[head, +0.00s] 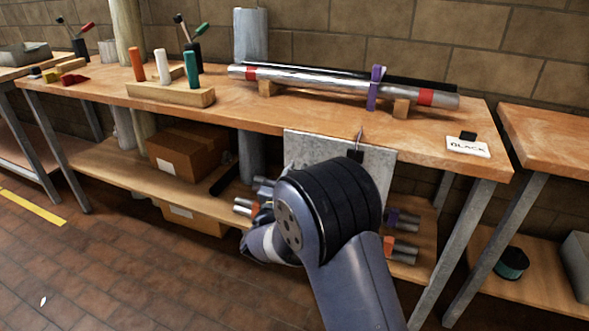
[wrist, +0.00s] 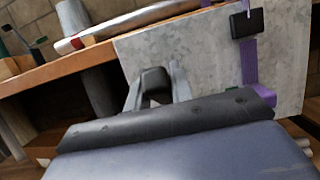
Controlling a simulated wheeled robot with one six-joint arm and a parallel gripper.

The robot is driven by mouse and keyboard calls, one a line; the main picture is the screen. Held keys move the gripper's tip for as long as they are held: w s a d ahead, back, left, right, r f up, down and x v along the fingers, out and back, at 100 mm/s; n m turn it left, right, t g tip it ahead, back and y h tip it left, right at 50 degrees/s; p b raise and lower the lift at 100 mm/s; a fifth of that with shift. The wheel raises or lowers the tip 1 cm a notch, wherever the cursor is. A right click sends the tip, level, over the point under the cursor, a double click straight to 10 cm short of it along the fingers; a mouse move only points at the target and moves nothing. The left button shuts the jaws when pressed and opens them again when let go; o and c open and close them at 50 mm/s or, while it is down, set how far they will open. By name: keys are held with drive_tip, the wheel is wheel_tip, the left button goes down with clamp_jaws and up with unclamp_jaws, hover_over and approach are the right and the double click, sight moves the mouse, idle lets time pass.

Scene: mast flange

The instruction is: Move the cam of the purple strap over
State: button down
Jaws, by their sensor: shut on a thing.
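The purple strap (head: 376,88) is wrapped around the metal tube (head: 320,82) on the bench, right of its middle. In the wrist view a purple strap (wrist: 249,60) hangs in front of a grey plate (wrist: 205,60), with a black buckle-like block (wrist: 246,22) on it. A small black piece (head: 356,156) shows against the plate in the head view. My gripper (wrist: 156,88) is left of the hanging strap, its grey fingers either side of a dark block (wrist: 155,79). I cannot tell whether that block is the cam. My wrist hides the gripper in the head view.
Red bands (head: 424,97) mark the tube. A cardboard box (head: 188,150) stands on the shelf below. Short coloured-and-grey rods (head: 403,217) stick out near the plate.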

drive_tip(key=r+p, duration=0.1)
drive_tip(key=g+p, duration=0.1)
drive_tip(key=shift+w+d+r+p, duration=0.15)
drive_tip(key=shift+w+r+p, duration=0.2)
drive_tip(key=shift+r+p, duration=0.05)
drive_tip(key=g+p, duration=0.1)
drive_tip(key=p, duration=0.1)
drive_tip(key=w+r+g+y+p, duration=0.1)
drive_tip(key=p, duration=0.1)
drive_tip(key=shift+w+d, duration=0.15)
drive_tip(key=shift+d, duration=0.1)
drive_tip(key=g+p, duration=0.1)
drive_tip(key=w+p, duration=0.1)
drive_tip(key=p, duration=0.1)
drive_tip(key=shift+d+r+g+y, duration=0.2)
drive_tip(key=shift+g+y, duration=0.1)
drive_tip(key=shift+g, duration=0.1)
drive_tip(key=shift+w+d+f+g+p, duration=0.15)
drive_tip(key=shift+w+g+p, duration=0.35)
drive_tip(key=shift+p, duration=0.65)
drive_tip(key=shift+y, duration=0.3)
drive_tip(key=shift+s, duration=0.1)
drive_tip(key=c, duration=1.2)
unclamp_jaws()
drive_tip(key=shift+c, duration=0.2)
drive_tip(key=v, duration=1)
drive_tip(key=shift+s, duration=0.35)
